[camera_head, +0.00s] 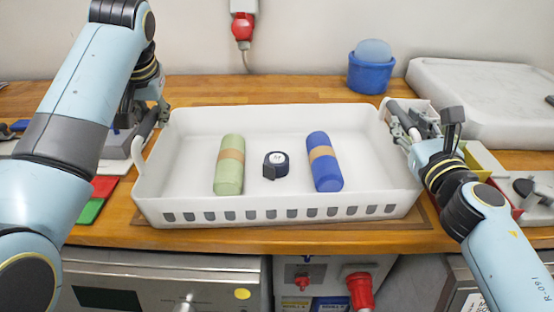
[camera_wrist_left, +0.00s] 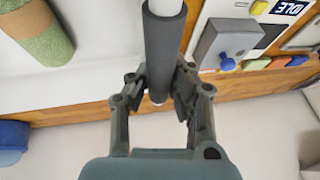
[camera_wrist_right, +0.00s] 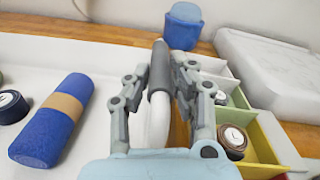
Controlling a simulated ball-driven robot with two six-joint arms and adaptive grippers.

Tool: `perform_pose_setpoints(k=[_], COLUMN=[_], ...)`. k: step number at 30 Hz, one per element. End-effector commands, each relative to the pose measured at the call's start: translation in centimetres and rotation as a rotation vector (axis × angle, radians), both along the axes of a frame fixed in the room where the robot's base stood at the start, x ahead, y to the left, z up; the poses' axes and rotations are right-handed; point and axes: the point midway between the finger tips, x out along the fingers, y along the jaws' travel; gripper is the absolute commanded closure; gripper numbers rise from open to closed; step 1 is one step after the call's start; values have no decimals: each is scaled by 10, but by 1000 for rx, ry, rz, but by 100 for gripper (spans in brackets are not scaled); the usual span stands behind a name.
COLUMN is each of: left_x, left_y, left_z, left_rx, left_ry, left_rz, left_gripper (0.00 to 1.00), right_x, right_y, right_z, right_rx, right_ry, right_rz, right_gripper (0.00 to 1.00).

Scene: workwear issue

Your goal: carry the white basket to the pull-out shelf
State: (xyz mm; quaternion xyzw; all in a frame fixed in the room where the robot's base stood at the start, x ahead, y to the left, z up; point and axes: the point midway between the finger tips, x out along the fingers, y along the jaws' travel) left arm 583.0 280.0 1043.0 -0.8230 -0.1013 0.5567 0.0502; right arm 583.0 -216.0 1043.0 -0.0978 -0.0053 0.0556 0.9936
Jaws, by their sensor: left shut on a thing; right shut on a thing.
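The white basket (camera_head: 280,201) is at the front of the wooden counter, in the middle of the head view, and looks level. It holds a green roll (camera_head: 229,165), a dark round tape (camera_head: 276,164) and a blue roll (camera_head: 325,162). My left gripper (camera_wrist_left: 158,88) is shut on the grey grip of the basket's left handle (camera_wrist_left: 164,40). My right gripper (camera_wrist_right: 163,80) is shut on the grey grip of its right handle (camera_wrist_right: 159,68). I cannot tell whether the basket's bottom touches the counter. I cannot make out the pull-out shelf.
A blue tub (camera_head: 370,74) and a pale stone-like slab (camera_head: 480,95) stand at the back right. A divided organiser (camera_wrist_right: 255,140) sits close to the basket's right side. Red and green cards (camera_head: 92,208) lie at the left. The counter's front edge (camera_head: 300,240) is just before the basket.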

Motion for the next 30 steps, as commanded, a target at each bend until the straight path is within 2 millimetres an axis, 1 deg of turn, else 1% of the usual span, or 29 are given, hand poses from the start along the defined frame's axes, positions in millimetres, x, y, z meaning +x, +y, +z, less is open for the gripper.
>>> perform_pose_setpoints(k=[8, 21, 25, 30], left_x=[1, 1, 1, 1], left_y=[-1, -1, -1, -1], left_z=[9, 50, 53, 52], left_rx=[-1, -2, -2, -2], left_ry=[-3, -5, -5, -4], left_rz=[-3, -4, -4, -4], left_gripper=[100, 100, 100, 100], right_x=[1, 1, 1, 1], right_y=[0, 0, 1, 1], right_z=[10, 51, 54, 53], right_rx=[0, 1, 1, 1], right_ry=[-3, -6, -6, -5], right_rz=[1, 1, 1, 2], right_gripper=[100, 100, 100, 100])
